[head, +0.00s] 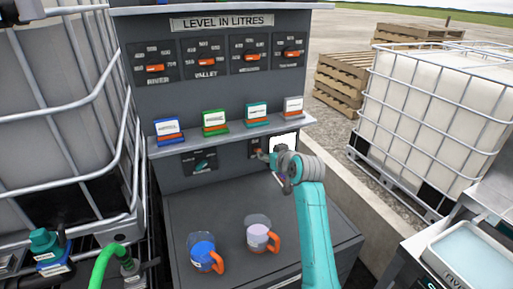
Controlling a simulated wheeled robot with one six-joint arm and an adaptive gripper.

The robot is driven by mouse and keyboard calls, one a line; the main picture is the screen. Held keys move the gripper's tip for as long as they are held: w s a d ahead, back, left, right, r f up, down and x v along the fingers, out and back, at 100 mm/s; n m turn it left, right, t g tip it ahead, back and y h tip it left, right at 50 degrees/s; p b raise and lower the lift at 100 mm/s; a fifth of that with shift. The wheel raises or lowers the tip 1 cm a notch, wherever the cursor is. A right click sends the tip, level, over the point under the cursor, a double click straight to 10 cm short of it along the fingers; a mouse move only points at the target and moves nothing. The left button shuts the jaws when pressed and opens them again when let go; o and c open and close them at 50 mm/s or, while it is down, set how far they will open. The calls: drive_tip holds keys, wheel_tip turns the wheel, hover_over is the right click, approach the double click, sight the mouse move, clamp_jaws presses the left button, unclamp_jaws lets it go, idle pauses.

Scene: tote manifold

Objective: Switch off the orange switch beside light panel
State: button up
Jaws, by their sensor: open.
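The light panel (284,141) is a bright white square on the grey back wall, below the right end of the shelf. Beside it on the left is a small dark plate (254,148) with the orange switch (257,152), which is small and partly covered, so its position cannot be read. My gripper (270,160) is open at the end of the arm, close in front of the switch plate and the lower left of the light panel. I cannot tell whether it touches the switch.
Two jugs, one blue (202,251) and one pale (257,234), stand on the grey bench (225,194) below. A teal-handled control (203,165) is left of the switch. The shelf (190,139) above carries several cards. Caged tanks (60,100) flank the bench.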

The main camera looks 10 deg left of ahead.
sight(259, 149)
drive_tip(key=x, duration=1)
drive_tip(key=shift+r, duration=0.1)
drive_tip(key=shift+s, duration=0.1)
clamp_jaws()
